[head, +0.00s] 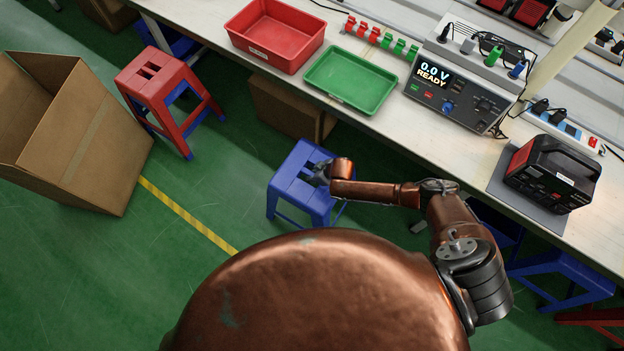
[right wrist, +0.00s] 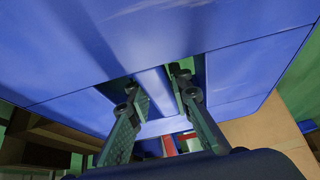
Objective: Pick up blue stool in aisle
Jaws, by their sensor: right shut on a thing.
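The blue stool (head: 296,187) stands upright on the green floor in front of the workbench, in the middle of the head view. My right gripper (head: 321,172) is at the slots in its seat, shut on the stool. In the right wrist view the blue seat (right wrist: 150,45) fills the upper part of the picture. There the two fingers of my right gripper (right wrist: 158,85) reach into the two slots, on either side of the bar between them. The fingertips are partly hidden by the seat. My left gripper is not in view.
A red stool (head: 158,83) and a large open cardboard box (head: 85,140) stand at the left. Another cardboard box (head: 285,108) is under the workbench (head: 385,115). Green floor (head: 195,190) with a yellow line is clear left of the blue stool. Another blue stool (head: 560,267) is at the right.

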